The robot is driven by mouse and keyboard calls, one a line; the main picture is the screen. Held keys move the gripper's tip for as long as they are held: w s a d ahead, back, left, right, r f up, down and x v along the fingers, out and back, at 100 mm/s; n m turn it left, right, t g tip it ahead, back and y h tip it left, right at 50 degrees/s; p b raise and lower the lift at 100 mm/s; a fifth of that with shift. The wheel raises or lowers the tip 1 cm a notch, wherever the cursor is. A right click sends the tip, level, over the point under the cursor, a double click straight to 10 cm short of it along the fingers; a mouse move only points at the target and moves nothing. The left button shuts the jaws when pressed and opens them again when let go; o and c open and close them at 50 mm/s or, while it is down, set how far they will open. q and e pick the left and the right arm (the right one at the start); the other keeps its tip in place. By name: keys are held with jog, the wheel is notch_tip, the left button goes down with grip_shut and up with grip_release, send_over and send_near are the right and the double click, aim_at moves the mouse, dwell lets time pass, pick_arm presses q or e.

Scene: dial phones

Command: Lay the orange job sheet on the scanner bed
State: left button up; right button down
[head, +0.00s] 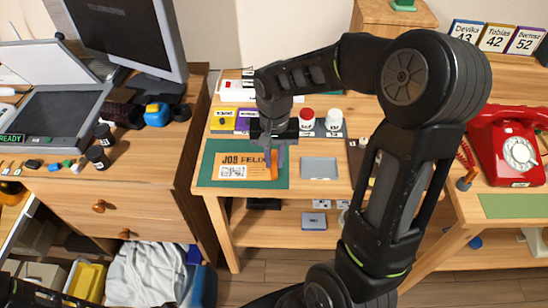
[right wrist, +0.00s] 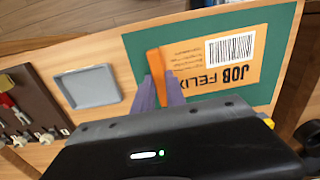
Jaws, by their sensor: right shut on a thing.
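The orange job sheet (head: 240,171), printed JOB FELIX with a barcode, lies on a green mat (head: 213,151) on the middle table; it also shows in the right wrist view (right wrist: 228,72). My right gripper (head: 275,160) reaches down at the sheet's right end. Its two purple-grey fingers (right wrist: 160,92) are shut on the sheet's orange tab (right wrist: 155,62). The scanner (head: 50,108) stands on the left desk with its lid raised, its dark bed bare and a green READY display. My left gripper is not in view.
A grey tray (head: 319,168) lies right of the mat. Coloured blocks and lidded jars (head: 334,120) stand behind. A monitor (head: 130,35) and small bottles (head: 97,157) are near the scanner. A gap separates the desk and table. A red phone (head: 510,145) stands at right.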

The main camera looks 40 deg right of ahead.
dwell(0.5)
jog(key=shift+r+p, duration=1.95)
jog(key=shift+r, duration=0.5)
jog(key=w+a+n, duration=0.2)
jog(key=w+a, duration=0.1)
jog(key=a, duration=0.1)
jog(key=w+a+r+n, duration=0.1)
jog(key=w+a+n, duration=0.1)
jog(key=w+a, duration=0.2)
jog(key=w+a+n, duration=0.2)
jog(key=w+a, duration=0.1)
jog(key=a, duration=0.1)
jog(key=shift+w+a+r+n, duration=0.1)
jog(key=shift+w+r+n, duration=0.05)
jog(key=shift+n, duration=0.25)
jog(key=shift+w+a, duration=0.1)
jog(key=shift+a, duration=0.05)
